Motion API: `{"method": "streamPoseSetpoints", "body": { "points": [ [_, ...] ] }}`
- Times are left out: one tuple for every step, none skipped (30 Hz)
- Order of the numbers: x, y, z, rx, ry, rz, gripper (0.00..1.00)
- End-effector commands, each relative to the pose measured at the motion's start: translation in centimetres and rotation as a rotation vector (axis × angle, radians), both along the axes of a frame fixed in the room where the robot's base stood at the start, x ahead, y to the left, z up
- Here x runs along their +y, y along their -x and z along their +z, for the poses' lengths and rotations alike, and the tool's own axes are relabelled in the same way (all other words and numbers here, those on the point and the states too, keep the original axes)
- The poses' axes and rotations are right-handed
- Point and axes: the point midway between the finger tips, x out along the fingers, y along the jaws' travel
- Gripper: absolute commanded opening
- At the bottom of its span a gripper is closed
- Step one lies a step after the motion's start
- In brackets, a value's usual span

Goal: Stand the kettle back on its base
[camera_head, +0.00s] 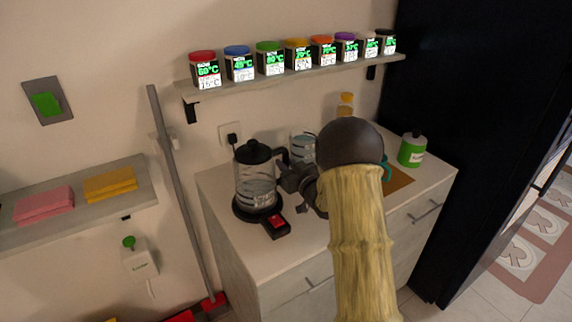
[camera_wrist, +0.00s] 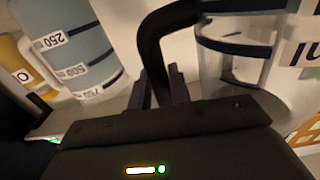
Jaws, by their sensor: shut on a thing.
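The glass kettle (camera_head: 256,187) with a black lid and black handle is upright over its round black base (camera_head: 277,228), which has a red switch. The kettle's bottom looks level with the base; I cannot tell whether it is fully seated. My gripper (camera_head: 287,172) is to the right of the kettle, shut on its handle. In the wrist view, the black handle (camera_wrist: 153,50) runs between the fingers of my gripper (camera_wrist: 158,88), and the kettle's clear glass body (camera_wrist: 238,62) with dark bands is at the right. My arm hides part of the counter.
A clear measuring jug (camera_head: 301,143) stands behind the kettle and is close to my gripper; its marked side (camera_wrist: 75,45) shows in the wrist view. A yellow-capped bottle (camera_head: 345,103) and a green container (camera_head: 412,152) stand farther right.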

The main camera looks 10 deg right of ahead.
Motion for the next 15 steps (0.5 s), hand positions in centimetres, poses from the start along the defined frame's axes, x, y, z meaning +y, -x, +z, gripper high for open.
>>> {"method": "streamPoseSetpoints", "body": {
  "points": [
    [0.02,-0.05,0.37,-0.007,-0.003,0.0,0.0],
    [0.02,-0.05,0.38,-0.007,-0.003,0.0,0.0],
    [0.02,-0.05,0.38,-0.007,-0.003,0.0,0.0],
    [0.03,-0.06,0.38,-0.007,-0.003,0.0,0.0],
    [0.03,-0.06,0.38,-0.007,-0.003,0.0,0.0],
    [0.03,-0.06,0.33,-0.007,-0.003,0.0,0.0],
    [0.02,-0.05,0.24,-0.007,-0.003,0.0,0.0],
    [0.02,-0.06,0.14,-0.007,-0.003,0.0,0.0],
    [0.02,-0.06,0.04,-0.007,-0.003,0.0,0.0],
    [0.01,-0.01,-0.16,-0.001,0.0,0.0,0.23],
    [0.01,-0.02,-0.12,-0.001,0.0,0.0,0.29],
    [0.01,-0.01,-0.11,-0.001,0.0,0.0,0.37],
    [0.01,-0.01,-0.11,-0.001,0.0,0.0,0.41],
    [0.01,-0.01,-0.11,-0.001,0.0,0.0,0.41],
    [0.01,-0.01,-0.11,-0.001,0.0,0.0,0.41]
  ]
}}
